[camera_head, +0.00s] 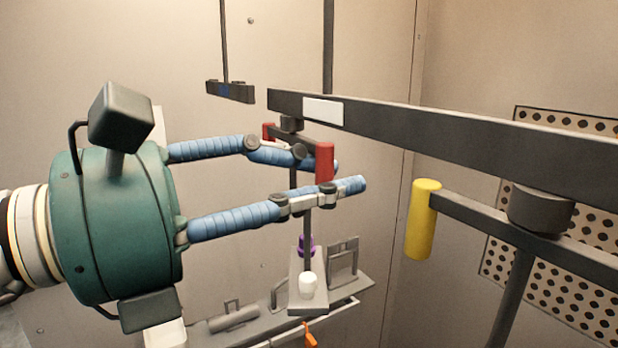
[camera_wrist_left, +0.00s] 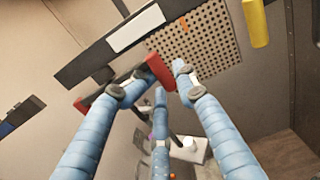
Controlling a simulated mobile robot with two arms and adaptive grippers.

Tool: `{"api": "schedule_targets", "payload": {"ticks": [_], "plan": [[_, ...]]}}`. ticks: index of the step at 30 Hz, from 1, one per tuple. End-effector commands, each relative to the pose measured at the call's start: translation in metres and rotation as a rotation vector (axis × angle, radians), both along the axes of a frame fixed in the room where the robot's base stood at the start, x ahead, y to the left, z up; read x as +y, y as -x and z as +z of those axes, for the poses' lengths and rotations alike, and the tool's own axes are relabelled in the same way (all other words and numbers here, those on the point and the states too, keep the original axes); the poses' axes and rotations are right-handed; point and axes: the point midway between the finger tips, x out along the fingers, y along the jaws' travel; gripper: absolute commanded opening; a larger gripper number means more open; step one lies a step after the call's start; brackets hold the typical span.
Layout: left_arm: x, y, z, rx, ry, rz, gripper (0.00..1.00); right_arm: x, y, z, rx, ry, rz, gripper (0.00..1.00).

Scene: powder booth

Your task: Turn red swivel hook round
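The red swivel hook (camera_head: 324,161) hangs under a dark overhead beam. Its dark crossbar has a red grip at each end and a rod running down from it. My left gripper (camera_head: 345,175) reaches in from the left, with its blue fingers on either side of the near red grip and their tips close to it. In the left wrist view, the red grip (camera_wrist_left: 158,70) shows between the fingertips of the left gripper (camera_wrist_left: 165,75). Whether the fingers press on the grip cannot be told. My right gripper is not in view.
The dark beam (camera_head: 450,138) with a white label crosses the upper right. A yellow grip (camera_head: 422,220) hangs on another crossbar to the right, with free space between. A plate below carries a white cup (camera_head: 308,285) and a purple piece (camera_head: 306,243). A perforated panel (camera_head: 560,290) stands behind.

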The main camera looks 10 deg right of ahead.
Motion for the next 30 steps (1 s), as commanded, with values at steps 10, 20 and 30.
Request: {"api": "schedule_targets", "payload": {"ticks": [10,20,30], "plan": [[0.025,0.014,0.003,-0.013,0.011,-0.011,0.34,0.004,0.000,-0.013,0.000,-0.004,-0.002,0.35],[0.063,0.027,0.002,-0.013,0.011,-0.012,0.34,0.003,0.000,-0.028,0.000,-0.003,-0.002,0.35],[0.085,0.031,0.001,-0.005,0.006,-0.008,0.34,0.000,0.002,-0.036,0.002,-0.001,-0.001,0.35]]}}
